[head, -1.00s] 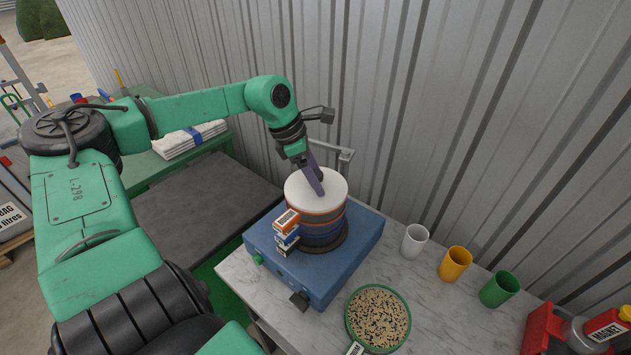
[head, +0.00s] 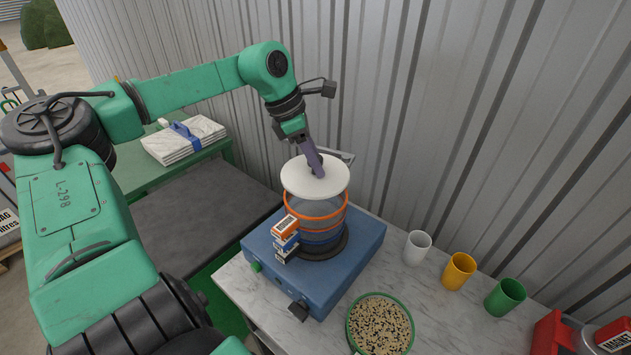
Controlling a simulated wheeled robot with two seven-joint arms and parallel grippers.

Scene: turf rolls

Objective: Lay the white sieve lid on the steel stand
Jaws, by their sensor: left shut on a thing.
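The white sieve lid (head: 302,183) is a flat round disc held above the sieve stack (head: 318,230), with a gap between them. My left gripper (head: 318,172) is shut on the middle of the lid's top. The lid looks about level. The stack has an orange top rim, a clear upper part and blue below, and stands on a blue shaker base (head: 350,268). A steel stand (head: 345,157) shows just behind the lid by the wall, mostly hidden by the lid and gripper. My right gripper is not in view.
On the marble bench (head: 240,292) are a white cup (head: 417,246), a yellow cup (head: 459,270), a green cup (head: 505,296) and a green-rimmed dish of seeds (head: 380,325). A corrugated wall (head: 450,120) stands close behind. Folded sacks (head: 185,140) lie on the green table.

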